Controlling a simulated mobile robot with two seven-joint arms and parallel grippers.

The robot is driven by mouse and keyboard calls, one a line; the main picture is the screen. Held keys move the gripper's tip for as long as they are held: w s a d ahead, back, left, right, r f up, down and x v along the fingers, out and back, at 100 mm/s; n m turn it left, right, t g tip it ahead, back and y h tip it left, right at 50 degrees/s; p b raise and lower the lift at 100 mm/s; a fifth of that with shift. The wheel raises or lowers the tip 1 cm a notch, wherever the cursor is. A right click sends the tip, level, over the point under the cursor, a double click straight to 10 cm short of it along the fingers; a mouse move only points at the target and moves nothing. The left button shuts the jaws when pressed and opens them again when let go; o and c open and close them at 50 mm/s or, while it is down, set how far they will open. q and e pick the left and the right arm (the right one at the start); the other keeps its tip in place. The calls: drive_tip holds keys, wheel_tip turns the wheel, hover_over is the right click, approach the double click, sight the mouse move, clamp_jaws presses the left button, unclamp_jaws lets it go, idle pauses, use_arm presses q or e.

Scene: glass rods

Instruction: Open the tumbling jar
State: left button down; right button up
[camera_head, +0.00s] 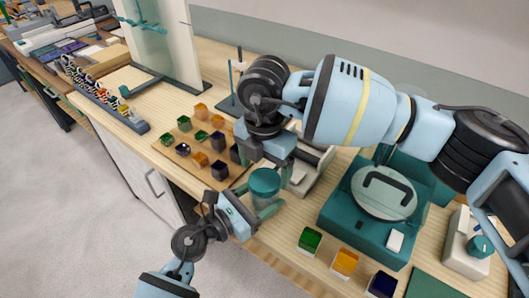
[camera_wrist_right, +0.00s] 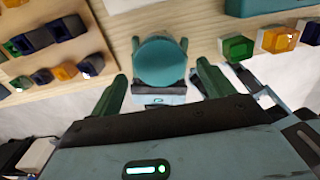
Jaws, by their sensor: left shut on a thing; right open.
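The tumbling jar (camera_head: 264,187) has a round teal lid and stands near the front edge of the bench in the head view. The right wrist view shows its lid (camera_wrist_right: 160,62) from above. My left gripper (camera_head: 258,209) is shut on the jar, reaching it from the front left. My right gripper (camera_head: 270,162) points down just above the lid. In the right wrist view its two green fingers are spread, one on each side of the lid, with gaps visible. The jar's lower body is partly hidden by the left gripper.
A wooden tray (camera_head: 168,152) with several coloured glass cubes lies left of the jar. A teal machine (camera_head: 341,218) with a round handled cover stands to the right. Green (camera_head: 310,240), amber (camera_head: 345,261) and dark blue (camera_head: 382,284) blocks line the front edge.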

sight(264, 182)
drive_tip(key=shift+f, duration=1.4)
